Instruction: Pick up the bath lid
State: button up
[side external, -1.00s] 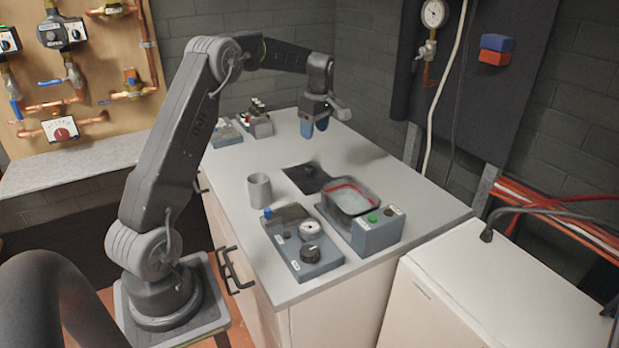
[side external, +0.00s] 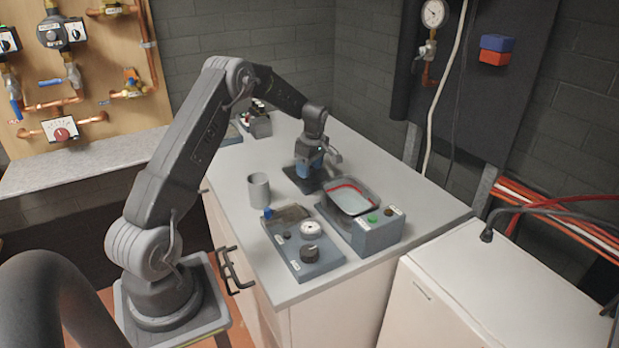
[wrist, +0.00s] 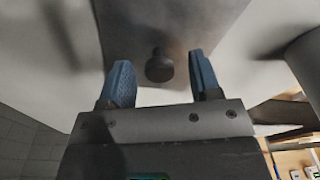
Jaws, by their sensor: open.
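The bath lid (side external: 316,184) is a dark flat plate lying on the grey worktop, partly hidden under my gripper in the side view. In the wrist view the lid (wrist: 165,22) shows with its round black knob (wrist: 159,65). My gripper (side external: 308,172) points down over the lid. In the wrist view its two blue fingers (wrist: 161,78) are open, one on each side of the knob, with gaps between. The bath (side external: 351,197), a grey container with a red tube and pale liquid inside, stands just right of the lid.
A grey cup (side external: 259,189) stands left of the lid. A control box (side external: 303,247) with knobs is at the front, and a grey box with a green button (side external: 377,232) adjoins the bath. The worktop (side external: 415,193) right of the bath is clear.

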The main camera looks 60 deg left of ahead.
jog(key=shift+f, duration=0.4)
jog(key=shift+c, duration=0.2)
jog(key=shift+r, duration=0.1)
jog(key=c, duration=1)
